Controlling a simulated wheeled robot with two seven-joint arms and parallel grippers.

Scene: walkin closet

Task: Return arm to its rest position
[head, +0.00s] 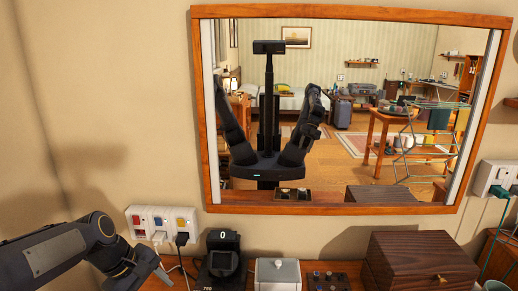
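My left arm comes in from the lower left, dark grey and black. The end of my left gripper (158,270) is just above the dresser top, near the wall sockets; the view is too small to tell whether its fingers are apart. My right gripper is not directly in view. The mirror (330,208) shows my reflection, a dark column with a head on top and both arms bent upward at its sides. The fingers are too small to make out in the reflection.
A wooden dresser top runs along the bottom edge. On it are a black device showing 0 (223,257), a pale box with a knob (277,273), a dark panel with knobs (327,281) and a brown wooden box (420,264). Sockets with plugs (160,222) are on the wall.

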